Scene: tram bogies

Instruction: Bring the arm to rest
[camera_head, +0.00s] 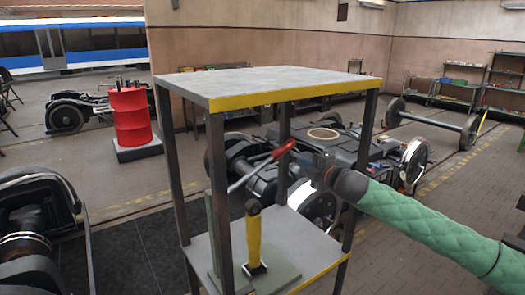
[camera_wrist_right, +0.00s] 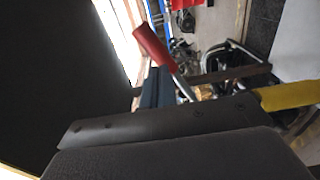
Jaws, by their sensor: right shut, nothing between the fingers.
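My right arm, in a green quilted sleeve, comes in from the right in the head view. Its dark gripper (camera_head: 318,168) is shut and empty, at the right side of a metal stand between the top and lower shelf. A lever with a red handle (camera_head: 284,149) is just left of the gripper; a small gap seems to lie between them. The red handle (camera_wrist_right: 154,46) also shows in the right wrist view, beyond the dark gripper body, clear of it. The gripper's fingertips are hard to make out. My left gripper is not in view.
The stand has a grey top with a yellow edge (camera_head: 295,94), dark legs, and a lower shelf (camera_head: 315,238) bearing a yellow upright handle (camera_head: 253,238). A bogie (camera_head: 345,145) is behind it. A red drum (camera_head: 131,118) is at the left. Open floor (camera_head: 445,205) lies to the right.

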